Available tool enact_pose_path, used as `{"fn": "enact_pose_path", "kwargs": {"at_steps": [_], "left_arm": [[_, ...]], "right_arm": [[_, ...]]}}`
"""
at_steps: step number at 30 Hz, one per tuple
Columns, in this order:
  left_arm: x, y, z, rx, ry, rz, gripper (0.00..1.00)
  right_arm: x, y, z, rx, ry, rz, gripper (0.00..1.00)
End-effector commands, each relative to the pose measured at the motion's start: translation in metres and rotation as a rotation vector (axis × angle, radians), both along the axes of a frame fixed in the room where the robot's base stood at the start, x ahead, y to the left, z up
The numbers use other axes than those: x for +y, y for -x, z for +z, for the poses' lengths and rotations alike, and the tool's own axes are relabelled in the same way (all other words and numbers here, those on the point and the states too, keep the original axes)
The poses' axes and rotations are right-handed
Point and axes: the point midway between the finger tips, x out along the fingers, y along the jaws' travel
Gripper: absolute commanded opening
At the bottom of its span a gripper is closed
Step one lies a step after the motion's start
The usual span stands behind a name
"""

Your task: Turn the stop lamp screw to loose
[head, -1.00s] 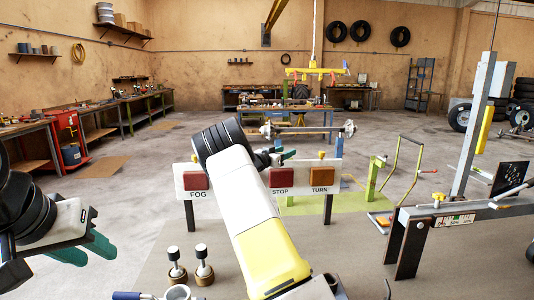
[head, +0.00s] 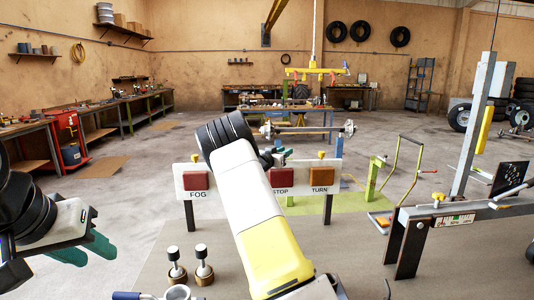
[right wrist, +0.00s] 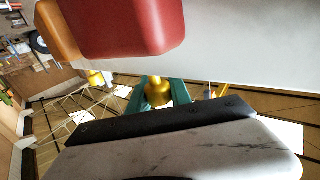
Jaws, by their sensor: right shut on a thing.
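The stop lamp (head: 281,178) is a red square on the white lamp board, above the partly covered word STOP. It fills the top of the right wrist view as a red block (right wrist: 125,25). Its yellow screw (right wrist: 157,92) sits between the teal fingers of my right gripper (right wrist: 160,95), which is shut on it. In the head view my right gripper (head: 280,157) is at the board's top edge behind the stop lamp, and my arm hides much of it and the screw. My left gripper (head: 86,250) is at the lower left, empty, its teal fingers apart.
The fog lamp (head: 195,181) and turn lamp (head: 321,177) flank the stop lamp, each with a yellow screw above. Two knobbed pegs (head: 188,265) and a blue-handled tool (head: 128,295) are at the front. A grey metal frame (head: 455,212) stands right.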

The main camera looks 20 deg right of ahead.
Motion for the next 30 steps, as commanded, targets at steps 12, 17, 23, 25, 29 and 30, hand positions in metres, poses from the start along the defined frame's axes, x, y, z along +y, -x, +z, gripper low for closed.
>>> {"fn": "enact_pose_path", "kwargs": {"at_steps": [12, 17, 23, 25, 29, 30], "left_arm": [[0.0, 0.0, 0.0, 0.0, 0.0, 0.0, 0.36], [0.0, 0.0, 0.0, 0.0, 0.0, 0.0, 0.36], [0.0, 0.0, 0.0, 0.0, 0.0, 0.0, 0.36], [0.0, 0.0, 0.0, 0.0, 0.0, 0.0, 0.36], [0.0, 0.0, 0.0, 0.0, 0.0, 0.0, 0.36], [0.0, 0.0, 0.0, 0.0, 0.0, 0.0, 0.36]], "right_arm": [[0.004, -0.004, -0.001, 0.002, -0.005, 0.344, 0.0], [0.006, -0.006, -0.001, -0.001, -0.006, 0.492, 0.0], [0.011, -0.009, -0.001, -0.001, -0.005, 0.682, 0.0], [0.013, -0.009, -0.001, -0.003, -0.005, 0.748, 0.0], [0.016, -0.01, 0.0, -0.003, -0.003, 0.872, 0.0], [0.017, -0.01, -0.001, -0.001, -0.003, 0.91, 0.0]]}}
